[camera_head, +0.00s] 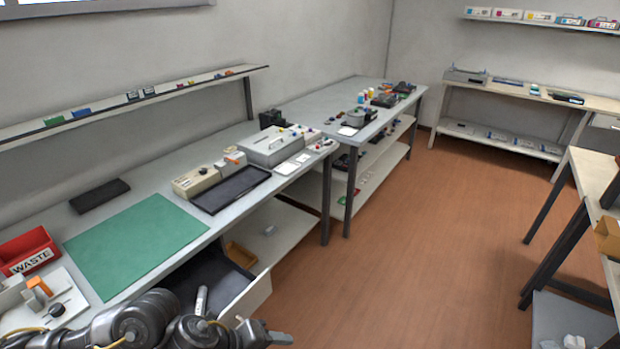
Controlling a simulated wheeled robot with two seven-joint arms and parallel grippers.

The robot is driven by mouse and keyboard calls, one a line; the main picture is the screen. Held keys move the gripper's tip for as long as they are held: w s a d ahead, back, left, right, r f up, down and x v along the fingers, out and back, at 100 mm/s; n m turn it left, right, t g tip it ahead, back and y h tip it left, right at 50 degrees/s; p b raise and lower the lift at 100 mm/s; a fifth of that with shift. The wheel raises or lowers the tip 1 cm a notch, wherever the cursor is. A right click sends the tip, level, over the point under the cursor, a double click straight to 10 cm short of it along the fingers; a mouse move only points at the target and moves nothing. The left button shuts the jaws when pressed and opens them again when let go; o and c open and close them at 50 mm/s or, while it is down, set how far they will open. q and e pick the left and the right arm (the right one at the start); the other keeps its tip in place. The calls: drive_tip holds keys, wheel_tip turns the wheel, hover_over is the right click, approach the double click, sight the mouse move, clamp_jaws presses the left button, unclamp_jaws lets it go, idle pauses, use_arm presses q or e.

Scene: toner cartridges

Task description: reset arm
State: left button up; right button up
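My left arm comes in along the bottom left, its grey and black links in front of the bench's front edge. My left gripper (268,336) is at the bottom edge, over the floor just right of an open drawer (247,299). It is small and partly cut off, so its opening does not show clearly. I see nothing certain held in it. My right arm and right gripper are not in view.
The left bench holds a green mat (135,243), a red WASTE bin (27,252), a black tray (230,189) and a grey box (272,147). The open drawer juts out near my arm. Another table (597,190) stands right. The brown floor (430,240) between is clear.

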use_arm(q)
drive_tip(key=d+r+n+t+h, duration=0.1)
drive_tip(key=d+r+n+t, duration=0.25)
drive_tip(key=n, duration=0.25)
drive_tip(key=s+a+f+n+g+y, duration=0.1)
drive_tip(key=s+a+f+n+y, duration=0.3)
drive_tip(key=a+n, duration=0.3)
drive_tip(key=s+a+f+n+g+y, duration=0.1)
drive_tip(key=s+a+f+n+y, duration=0.1)
drive_tip(key=s+a+f+n, duration=0.35)
drive_tip(key=s+a+f+n+g+y, duration=0.2)
drive_tip(key=s+a+n, duration=0.4)
drive_tip(key=n, duration=0.4)
wheel_tip(320, 180, down, 33)
drive_tip(key=s+a+g+b, duration=0.1)
drive_tip(key=s+a+b, duration=0.1)
drive_tip(key=b, duration=0.4)
drive_tip(key=s+a+f+b, duration=0.1)
drive_tip(key=s+f+b, duration=0.1)
drive_tip(key=s+f, duration=0.5)
drive_tip(key=s+a+f+g+y+b, duration=0.1)
drive_tip(key=s+a+f+b, duration=0.1)
drive_tip(key=s+f, duration=0.6)
wheel_tip(320, 180, down, 4)
drive_tip(key=shift+s+a+f+m, duration=0.1)
drive_tip(key=shift+s+a+m, duration=0.15)
drive_tip(key=shift+m, duration=0.1)
